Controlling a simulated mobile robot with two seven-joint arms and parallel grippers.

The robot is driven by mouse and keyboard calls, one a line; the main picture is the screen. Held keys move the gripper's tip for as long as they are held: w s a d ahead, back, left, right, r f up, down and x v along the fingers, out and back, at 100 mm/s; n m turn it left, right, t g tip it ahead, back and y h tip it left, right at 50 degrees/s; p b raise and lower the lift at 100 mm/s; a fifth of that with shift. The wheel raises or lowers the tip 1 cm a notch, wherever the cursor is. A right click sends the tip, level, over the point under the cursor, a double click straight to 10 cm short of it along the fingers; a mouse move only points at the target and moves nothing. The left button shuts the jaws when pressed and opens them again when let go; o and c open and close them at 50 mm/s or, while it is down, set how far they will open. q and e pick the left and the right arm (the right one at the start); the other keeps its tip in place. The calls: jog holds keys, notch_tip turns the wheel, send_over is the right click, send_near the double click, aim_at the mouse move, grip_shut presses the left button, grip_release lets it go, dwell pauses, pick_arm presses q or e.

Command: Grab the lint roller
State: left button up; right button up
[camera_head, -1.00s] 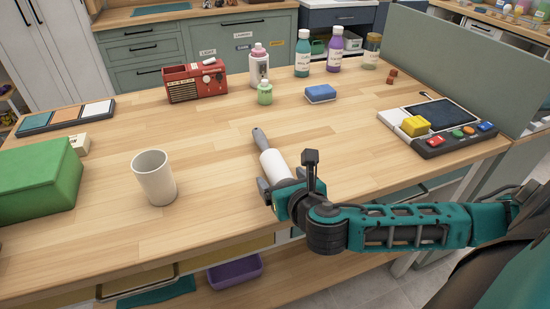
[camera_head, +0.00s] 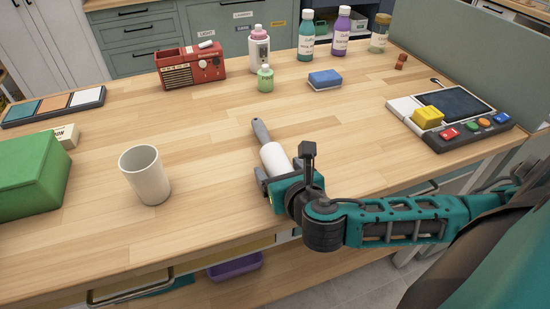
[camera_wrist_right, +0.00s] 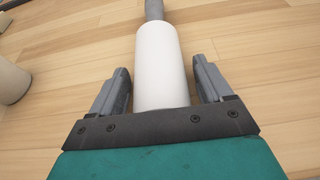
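The lint roller (camera_head: 274,158) lies on the wooden table, with a white roll and a grey handle pointing away from me. It also shows in the right wrist view (camera_wrist_right: 161,65), where the roll's near end lies between the fingers. My right gripper (camera_head: 272,178) is at the near end of the roll. In the right wrist view my right gripper (camera_wrist_right: 163,85) is open, with one finger on each side of the white roll and a gap at both sides. My left gripper is in no view.
A white cup (camera_head: 146,175) stands left of the roller, and a green box (camera_head: 30,175) lies farther left. A red radio-like caddy (camera_head: 190,67), bottles (camera_head: 306,40) and a blue sponge (camera_head: 325,79) are behind. A button console (camera_head: 455,118) is at the right.

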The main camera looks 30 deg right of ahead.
jog(key=c, duration=1)
jog(key=shift+o, duration=0.2)
